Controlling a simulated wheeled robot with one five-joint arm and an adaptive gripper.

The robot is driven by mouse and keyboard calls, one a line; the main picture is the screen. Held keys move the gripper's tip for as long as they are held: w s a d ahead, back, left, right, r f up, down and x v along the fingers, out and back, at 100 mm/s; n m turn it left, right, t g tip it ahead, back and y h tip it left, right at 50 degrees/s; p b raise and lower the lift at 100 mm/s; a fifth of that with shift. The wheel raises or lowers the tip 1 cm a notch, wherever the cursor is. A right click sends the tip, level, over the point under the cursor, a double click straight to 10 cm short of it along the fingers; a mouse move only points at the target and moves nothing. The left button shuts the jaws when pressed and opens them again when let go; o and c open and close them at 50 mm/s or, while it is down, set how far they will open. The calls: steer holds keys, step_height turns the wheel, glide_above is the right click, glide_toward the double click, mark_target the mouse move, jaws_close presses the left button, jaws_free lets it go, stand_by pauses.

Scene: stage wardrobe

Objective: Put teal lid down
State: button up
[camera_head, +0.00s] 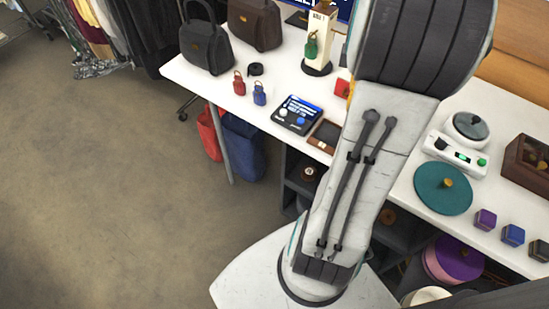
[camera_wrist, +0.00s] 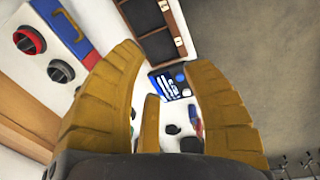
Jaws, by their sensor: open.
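The teal lid (camera_head: 443,188), a flat round disc with a small brass-coloured knob, lies flat on the white table (camera_head: 405,192) at the right in the head view. Nothing is on top of it. My gripper (camera_wrist: 170,62) shows in the wrist view with its yellow-brown fingers spread apart. It is open, and I see nothing held between the fingers. The teal lid does not show in the wrist view. My gripper is out of sight in the head view, so its distance from the lid cannot be told.
A white device with a round grey-topped dish (camera_head: 470,126) stands behind the lid. A brown box (camera_head: 528,164) and small purple and blue cubes (camera_head: 485,219) stand to its right. A dark screen device (camera_head: 296,114) and handbags (camera_head: 205,48) are farther left. Open floor lies left.

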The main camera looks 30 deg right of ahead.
steer(key=w+a+r+m+t, duration=0.1)
steer(key=w+a+r, duration=0.1)
steer(key=a, duration=1.4)
steer(key=s+a+f+m+t+y, duration=0.1)
steer(key=s+a, duration=0.4)
steer(key=a, duration=0.6)
steer(key=shift+f+m, duration=0.15)
steer(key=shift+m, duration=0.15)
steer(key=shift+s, duration=0.1)
